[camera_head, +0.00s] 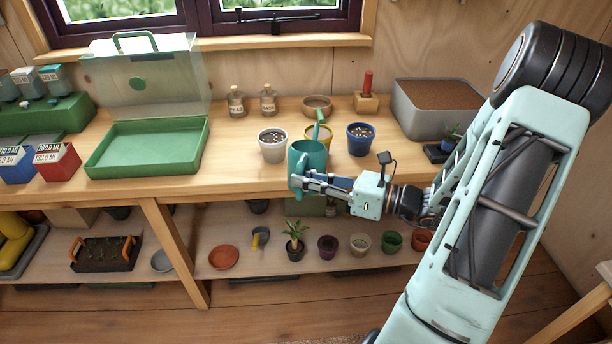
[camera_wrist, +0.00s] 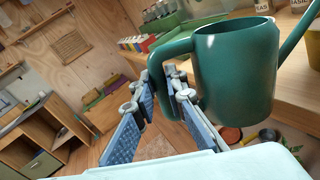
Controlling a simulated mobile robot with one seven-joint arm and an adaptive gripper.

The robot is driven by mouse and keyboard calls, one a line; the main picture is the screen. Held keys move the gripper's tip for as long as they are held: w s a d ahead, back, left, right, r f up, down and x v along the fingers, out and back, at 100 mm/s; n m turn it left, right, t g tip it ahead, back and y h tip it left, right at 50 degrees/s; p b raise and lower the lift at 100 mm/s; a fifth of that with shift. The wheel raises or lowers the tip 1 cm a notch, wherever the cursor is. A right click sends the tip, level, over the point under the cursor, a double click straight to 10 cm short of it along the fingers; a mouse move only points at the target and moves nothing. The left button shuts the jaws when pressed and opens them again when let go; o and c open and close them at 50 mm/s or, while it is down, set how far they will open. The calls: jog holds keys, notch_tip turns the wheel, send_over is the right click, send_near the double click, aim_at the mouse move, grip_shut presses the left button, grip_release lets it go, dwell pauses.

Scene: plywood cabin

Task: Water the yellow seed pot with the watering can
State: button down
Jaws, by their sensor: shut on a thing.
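The teal watering can (camera_head: 310,158) is upright at the front edge of the bench in the head view; it fills the upper middle of the wrist view (camera_wrist: 235,75). My gripper (camera_head: 306,182) is shut on its handle, and the wrist view shows the fingers (camera_wrist: 165,85) on both sides of the handle. The yellow seed pot (camera_head: 329,138) stands on the bench just behind the can and is partly hidden by it. The can's spout reaches up across the pot in the head view. I cannot tell whether the spout is directly over it.
A white pot (camera_head: 272,150) and a blue pot (camera_head: 360,146) flank the yellow one closely. Behind are two labelled bottles (camera_head: 236,103), a bowl (camera_head: 317,101) and a red-handled tool (camera_head: 367,90). A green open case (camera_head: 150,170) is left; a soil tub (camera_head: 408,127) is right.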

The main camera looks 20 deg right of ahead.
jog(key=shift+w+r+m+p, duration=0.1)
jog(key=shift+r+m+p, duration=0.4)
jog(key=shift+r+p, duration=1.1)
jog(key=shift+f+n+b, duration=0.5)
jog(key=shift+f+b, duration=1.1)
jog(key=shift+f, duration=0.2)
jog(key=shift+m, duration=0.8)
jog(key=shift+w+d+r+p, duration=0.1)
jog(key=shift+r+p, duration=1.95)
jog(key=shift+p, duration=1.1)
dwell(0.7)
